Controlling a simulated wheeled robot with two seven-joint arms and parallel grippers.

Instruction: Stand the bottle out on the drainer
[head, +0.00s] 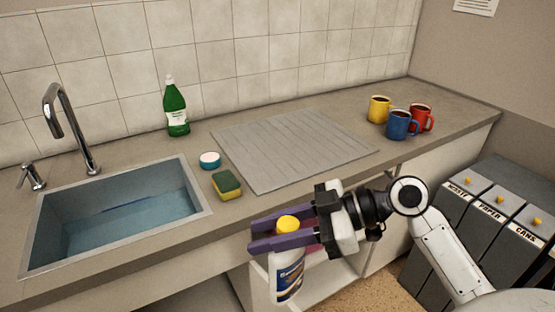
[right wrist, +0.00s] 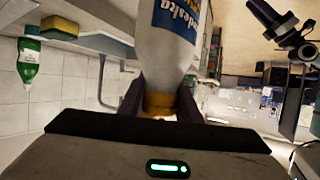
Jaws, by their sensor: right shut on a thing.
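A white bottle (head: 287,275) with a yellow cap and a blue label hangs upright in my right gripper (head: 268,235), in front of the counter edge. The purple fingers are shut around it just below the cap. In the right wrist view the bottle (right wrist: 172,50) appears upside down, its neck between the fingers. The drainer (head: 290,145) is a grey ridged board lying flat on the counter, behind and above the gripper in the head view; its surface is bare. My left gripper (right wrist: 272,20) shows only at the upper right of the right wrist view; its opening is unclear.
A sink (head: 120,215) with a tap (head: 72,130) is at left. A green bottle (head: 176,108), a small blue-and-white tub (head: 210,160) and a sponge (head: 227,186) stand between sink and drainer. Yellow (head: 379,109), blue (head: 398,125) and red (head: 421,117) mugs stand right. Bins (head: 495,225) are at far right.

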